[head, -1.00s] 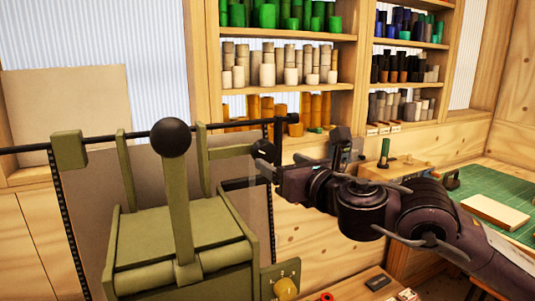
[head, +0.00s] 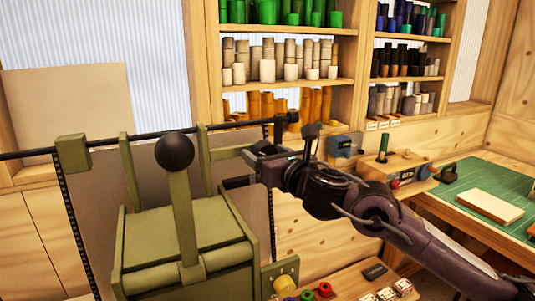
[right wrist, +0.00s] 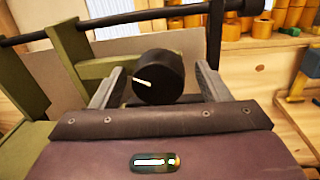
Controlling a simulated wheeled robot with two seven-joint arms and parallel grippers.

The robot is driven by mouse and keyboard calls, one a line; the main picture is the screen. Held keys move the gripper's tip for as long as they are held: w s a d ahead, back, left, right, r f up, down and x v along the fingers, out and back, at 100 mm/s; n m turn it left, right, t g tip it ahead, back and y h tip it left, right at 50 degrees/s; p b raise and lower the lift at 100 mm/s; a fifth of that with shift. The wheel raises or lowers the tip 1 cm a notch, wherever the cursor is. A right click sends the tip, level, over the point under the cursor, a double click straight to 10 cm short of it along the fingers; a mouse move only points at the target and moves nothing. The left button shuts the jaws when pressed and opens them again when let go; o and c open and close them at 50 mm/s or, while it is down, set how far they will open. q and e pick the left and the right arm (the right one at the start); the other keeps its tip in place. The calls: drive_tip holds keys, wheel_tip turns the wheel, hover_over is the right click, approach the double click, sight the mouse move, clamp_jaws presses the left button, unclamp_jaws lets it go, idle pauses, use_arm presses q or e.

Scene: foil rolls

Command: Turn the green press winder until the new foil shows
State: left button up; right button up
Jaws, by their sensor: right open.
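The green press (head: 185,215) stands at the left in the head view, with a black ball-topped lever upright on its front. In the right wrist view, a black round knob (right wrist: 162,76) with a white pointer mark sits at the press's side, below a dark bar. My right gripper (right wrist: 157,84) is open, with one finger on each side of the knob and small gaps visible. In the head view my right gripper (head: 252,163) is at the press's right arm and largely hides the knob. A grey-brown sheet (head: 150,170) hangs behind the press. My left gripper is not in view.
A dark bar (head: 100,143) runs across above the press. A yellow knob (head: 285,284) is at its lower right. Red and green buttons (head: 324,290) lie on the wooden bench. A green mat (head: 480,190) is at the right. Shelves of rolls (head: 290,60) stand behind.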

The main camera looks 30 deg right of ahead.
drive_tip(key=c, duration=1)
drive_tip(key=m+b, duration=0.2)
drive_tip(key=m, duration=0.1)
drive_tip(key=shift+f+m, duration=0.15)
drive_tip(key=shift+m, duration=0.25)
drive_tip(key=m+b, duration=0.1)
drive_tip(key=m, duration=0.3)
drive_tip(key=shift+a+m+t+b, duration=0.1)
drive_tip(key=shift+m+t+b, duration=0.2)
drive_tip(key=shift+m, duration=0.1)
drive_tip(key=m, duration=0.5)
drive_tip(key=shift+m+h+b, duration=0.4)
drive_tip(key=m+h, duration=0.1)
drive_tip(key=m, duration=0.5)
drive_tip(key=shift+m, duration=0.4)
